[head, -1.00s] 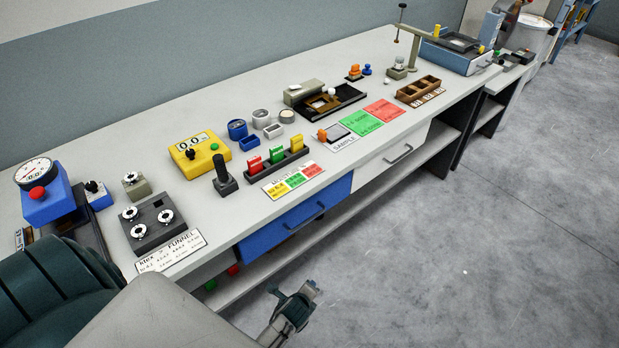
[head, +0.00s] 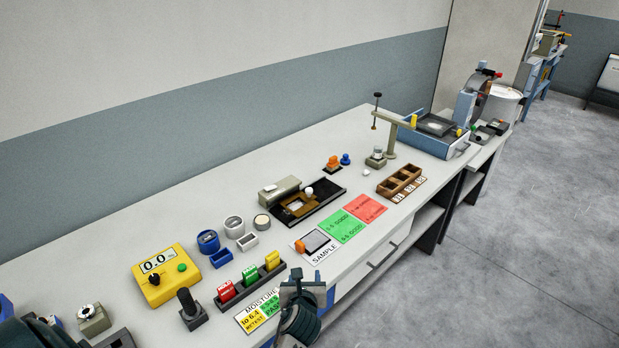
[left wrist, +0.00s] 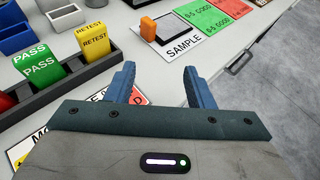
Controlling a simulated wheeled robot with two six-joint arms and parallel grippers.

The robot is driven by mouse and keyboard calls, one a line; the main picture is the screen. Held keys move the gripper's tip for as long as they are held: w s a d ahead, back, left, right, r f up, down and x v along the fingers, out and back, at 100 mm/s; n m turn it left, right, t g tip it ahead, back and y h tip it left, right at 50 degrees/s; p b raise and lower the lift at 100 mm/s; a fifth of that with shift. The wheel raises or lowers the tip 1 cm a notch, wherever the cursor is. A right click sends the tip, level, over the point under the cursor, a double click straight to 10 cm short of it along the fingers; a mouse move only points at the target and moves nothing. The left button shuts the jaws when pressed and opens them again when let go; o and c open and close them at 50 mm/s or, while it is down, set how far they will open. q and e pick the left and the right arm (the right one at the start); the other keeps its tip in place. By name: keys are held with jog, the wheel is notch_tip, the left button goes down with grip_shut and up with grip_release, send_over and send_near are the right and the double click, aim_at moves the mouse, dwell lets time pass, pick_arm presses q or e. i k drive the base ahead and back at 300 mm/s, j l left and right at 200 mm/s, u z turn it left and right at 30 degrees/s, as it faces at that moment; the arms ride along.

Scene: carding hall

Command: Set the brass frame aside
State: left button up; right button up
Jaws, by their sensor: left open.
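The brass frame (head: 301,206) is a small brownish-gold open frame. In the head view it lies on a long black base (head: 327,193) near the middle of the bench, beside a grey block (head: 280,190) and a white round knob (head: 309,191). My left gripper (head: 303,280) is at the front edge of the bench, nearer to me than the frame and apart from it. In the left wrist view its two blue fingers (left wrist: 161,80) are spread with nothing between them. The frame is outside that view. My right gripper is not in view.
The sample card (head: 318,246) with its orange-ended pad, and green (head: 345,227) and red (head: 366,208) cards, lie in front of the black base. A rack of coloured tags (head: 252,287) and a yellow meter (head: 166,275) stand left.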

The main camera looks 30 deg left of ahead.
aim_at(308, 197)
jog(key=i+j, duration=0.65)
jog(key=i, duration=0.25)
